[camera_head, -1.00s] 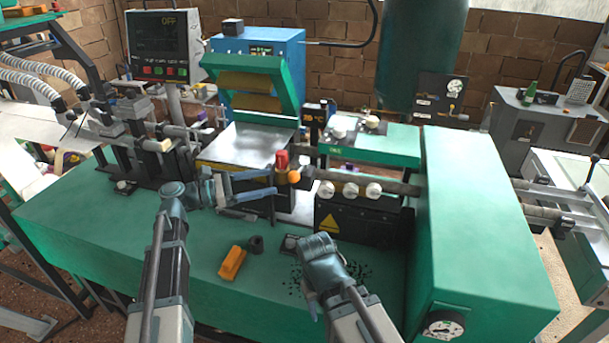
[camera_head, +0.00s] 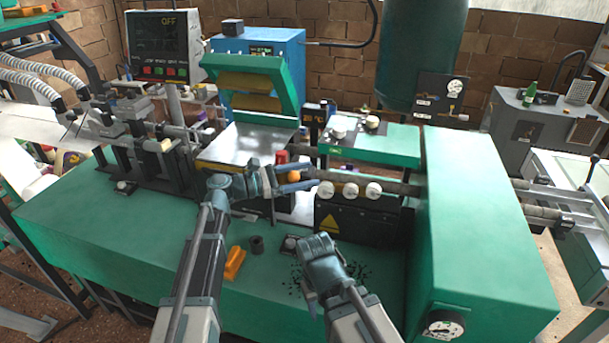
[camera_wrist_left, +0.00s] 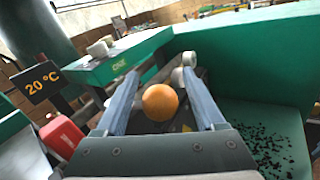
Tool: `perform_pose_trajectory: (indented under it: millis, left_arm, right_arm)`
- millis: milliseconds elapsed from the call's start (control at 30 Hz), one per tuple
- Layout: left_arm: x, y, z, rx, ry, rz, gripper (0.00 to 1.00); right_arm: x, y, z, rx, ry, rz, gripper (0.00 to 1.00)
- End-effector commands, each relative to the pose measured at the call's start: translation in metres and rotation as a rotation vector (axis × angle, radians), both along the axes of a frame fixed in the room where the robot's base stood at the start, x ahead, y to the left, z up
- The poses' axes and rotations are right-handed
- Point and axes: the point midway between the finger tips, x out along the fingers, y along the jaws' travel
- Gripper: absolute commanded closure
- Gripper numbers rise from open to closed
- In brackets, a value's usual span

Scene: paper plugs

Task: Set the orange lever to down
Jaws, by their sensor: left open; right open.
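The orange lever's round knob (camera_head: 294,176) shows at the middle of the machine in the head view. In the left wrist view the orange knob (camera_wrist_left: 160,102) sits between the two open fingers, with a gap on each side. My left gripper (camera_head: 298,179) is open, its fingers reaching on either side of the knob. The lever's arm is hidden behind the knob and fingers. My right gripper (camera_head: 306,292) hangs low over the front of the green table; its fingers are mostly hidden behind the wrist.
A red part (camera_head: 282,157) stands just left of the knob. White knobs (camera_head: 350,190) line the machine to the right. A green housing (camera_head: 480,230) blocks the right side.

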Motion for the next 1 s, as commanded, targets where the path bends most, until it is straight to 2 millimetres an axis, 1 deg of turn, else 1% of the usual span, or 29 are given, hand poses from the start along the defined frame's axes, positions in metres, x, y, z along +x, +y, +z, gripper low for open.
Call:
perform_pose_trajectory:
  millis: [67,100,167,300,367,400,433,467,1000]
  left_arm:
    - [0.0,0.0001,0.0,0.0,0.0,0.0,0.31]
    - [-0.0001,0.0002,0.0,0.0,0.0,0.0,0.38]
    - [-0.0001,0.0002,0.0,0.0,0.0,0.0,0.49]
    - [-0.0005,0.0002,-0.0002,0.001,0.0,-0.001,0.74]
    - [-0.0007,0.0001,-0.0003,0.001,0.0,-0.002,0.85]
    - [-0.0009,0.0001,-0.0005,0.001,0.0,-0.002,0.92]
    - [-0.001,0.0,-0.0006,0.002,0.001,-0.002,0.97]
    - [-0.0011,0.0,-0.0006,0.002,0.001,-0.003,1.0]
    - [-0.003,-0.0005,-0.0019,0.005,0.004,-0.006,1.0]
  right_arm:
    - [0.0,0.0,0.0,0.0,0.0,0.0,0.5]
    - [0.0,0.0,0.0,0.0,0.0,0.0,0.5]
    - [0.0,0.0,0.0,0.0,0.0,0.0,0.5]
    - [0.0,0.0,0.0,0.0,0.0,0.0,0.5]
    - [0.0,0.0,-0.0001,0.0,0.0,0.0,0.5]
    - [0.0,0.0,-0.0001,0.0,0.0,0.0,0.5]
    - [0.0,0.0,-0.0001,0.0,0.0,0.0,0.5]
    - [0.0,0.0,-0.0002,0.0,0.0,0.0,0.5]
    - [0.0,0.0,-0.0006,0.0,0.0,0.0,0.5]
